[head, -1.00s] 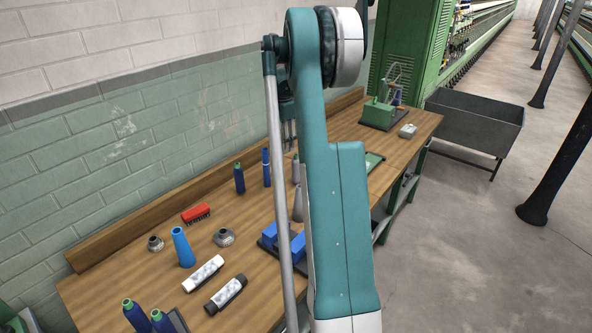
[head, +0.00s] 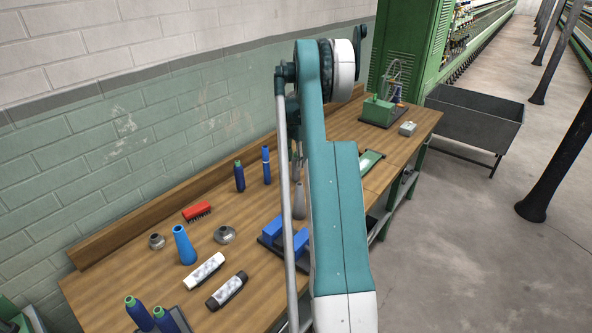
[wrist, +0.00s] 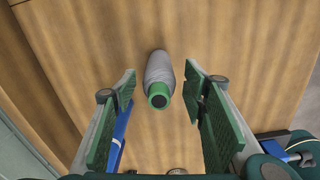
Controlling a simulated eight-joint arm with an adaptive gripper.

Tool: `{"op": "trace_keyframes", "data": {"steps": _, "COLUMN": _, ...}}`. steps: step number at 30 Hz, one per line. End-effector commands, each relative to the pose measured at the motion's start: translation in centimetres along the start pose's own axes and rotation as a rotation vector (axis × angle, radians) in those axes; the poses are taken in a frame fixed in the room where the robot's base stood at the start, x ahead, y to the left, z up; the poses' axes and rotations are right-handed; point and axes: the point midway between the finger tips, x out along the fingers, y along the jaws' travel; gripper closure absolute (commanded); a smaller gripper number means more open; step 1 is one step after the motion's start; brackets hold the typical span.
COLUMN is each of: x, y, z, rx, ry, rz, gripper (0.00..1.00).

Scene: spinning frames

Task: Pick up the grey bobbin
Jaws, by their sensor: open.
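The grey bobbin (wrist: 159,70) stands on the wooden bench in the wrist view, its green top with a dark hole facing the camera. In the head view the grey bobbin (head: 299,201) is partly hidden behind my arm and its thin rod. My gripper (wrist: 160,82) is open, with one green-padded finger on each side of the bobbin and a visible gap on both sides. The bobbin appears between the fingertips, and neither finger seems to touch it. In the head view my gripper is mostly hidden behind the arm.
Two blue bobbins (head: 239,177) (head: 267,166) stand behind and left of the grey one. A blue block fixture (head: 272,232) is close in front. A green winder (head: 378,110) stands at the far end.

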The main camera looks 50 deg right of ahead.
Motion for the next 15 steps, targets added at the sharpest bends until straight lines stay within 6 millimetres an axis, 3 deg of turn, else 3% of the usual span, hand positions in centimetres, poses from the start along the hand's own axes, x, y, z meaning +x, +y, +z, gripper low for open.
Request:
{"op": "trace_keyframes", "data": {"steps": 9, "x": 0.1, "y": 0.0, "z": 0.0, "rx": 0.000, "ry": 0.000, "rz": 0.000, "gripper": 0.57}}
{"op": "trace_keyframes", "data": {"steps": 15, "x": 1.3, "y": 0.1, "z": 0.0, "rx": 0.000, "ry": 0.000, "rz": 0.000, "gripper": 0.57}}
